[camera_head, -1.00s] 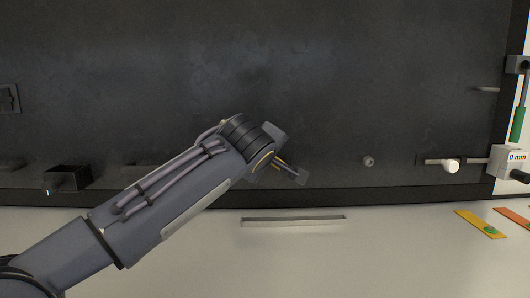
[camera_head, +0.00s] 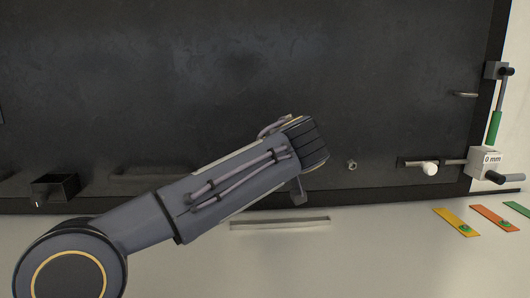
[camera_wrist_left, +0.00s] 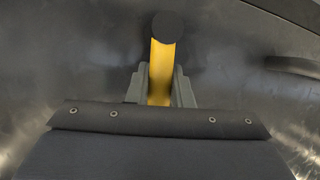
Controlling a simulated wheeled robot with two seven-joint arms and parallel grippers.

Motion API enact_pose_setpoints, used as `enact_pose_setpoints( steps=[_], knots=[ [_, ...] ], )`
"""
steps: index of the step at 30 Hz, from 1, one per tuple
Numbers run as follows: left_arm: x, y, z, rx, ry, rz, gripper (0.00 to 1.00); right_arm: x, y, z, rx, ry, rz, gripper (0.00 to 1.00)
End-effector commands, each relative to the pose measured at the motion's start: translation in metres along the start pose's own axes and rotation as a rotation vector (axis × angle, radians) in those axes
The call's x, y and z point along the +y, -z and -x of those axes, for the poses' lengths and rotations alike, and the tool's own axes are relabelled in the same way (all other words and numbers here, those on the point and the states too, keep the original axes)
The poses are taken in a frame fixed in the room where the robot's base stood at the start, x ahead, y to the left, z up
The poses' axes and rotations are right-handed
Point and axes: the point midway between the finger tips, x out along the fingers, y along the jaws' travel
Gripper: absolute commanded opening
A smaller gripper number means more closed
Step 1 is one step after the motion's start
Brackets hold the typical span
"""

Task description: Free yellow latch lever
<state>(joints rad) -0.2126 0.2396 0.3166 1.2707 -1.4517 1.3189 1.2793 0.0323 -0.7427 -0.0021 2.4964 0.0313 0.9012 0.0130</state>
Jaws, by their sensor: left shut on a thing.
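The yellow latch lever (camera_wrist_left: 161,72) shows in the left wrist view as a yellow bar with a dark round end. It stands between the two grey fingers of my left gripper (camera_wrist_left: 160,88), which is shut on it. In the head view my left gripper (camera_head: 298,190) is mostly behind my own wrist, with one grey finger part showing below it, in front of the dark panel's lower edge. The lever is hidden there. My right gripper is in neither view.
The dark panel (camera_head: 250,70) fills the back. A bolt (camera_head: 351,165), a white knob (camera_head: 430,168) and a "0 mm" block (camera_head: 485,160) with a green-handled rod (camera_head: 493,127) are at right. A black box (camera_head: 55,187) is at left. Coloured strips (camera_head: 457,222) lie at lower right.

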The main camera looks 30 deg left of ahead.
Motion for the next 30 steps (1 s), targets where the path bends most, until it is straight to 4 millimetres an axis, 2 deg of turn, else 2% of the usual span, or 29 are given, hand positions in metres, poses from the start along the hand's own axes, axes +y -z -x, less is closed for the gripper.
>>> enact_pose_setpoints(
  steps=[9, 23, 24, 28, 30],
  knots=[
    [0.0051, -0.0007, 0.0006, 0.018, 0.034, -0.085, 0.00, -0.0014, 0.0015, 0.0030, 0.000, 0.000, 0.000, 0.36],
    [0.0054, -0.0013, 0.0004, 0.021, 0.039, -0.100, 0.00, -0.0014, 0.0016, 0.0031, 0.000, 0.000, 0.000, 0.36],
    [0.0054, -0.0013, 0.0004, 0.021, 0.039, -0.100, 0.22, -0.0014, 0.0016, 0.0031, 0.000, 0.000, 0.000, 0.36],
    [0.0053, -0.0012, 0.0004, 0.020, 0.039, -0.098, 0.39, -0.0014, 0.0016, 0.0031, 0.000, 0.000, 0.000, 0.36],
    [0.0053, -0.0011, 0.0004, 0.020, 0.039, -0.097, 0.41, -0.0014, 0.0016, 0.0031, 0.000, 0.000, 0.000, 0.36]
  ],
)
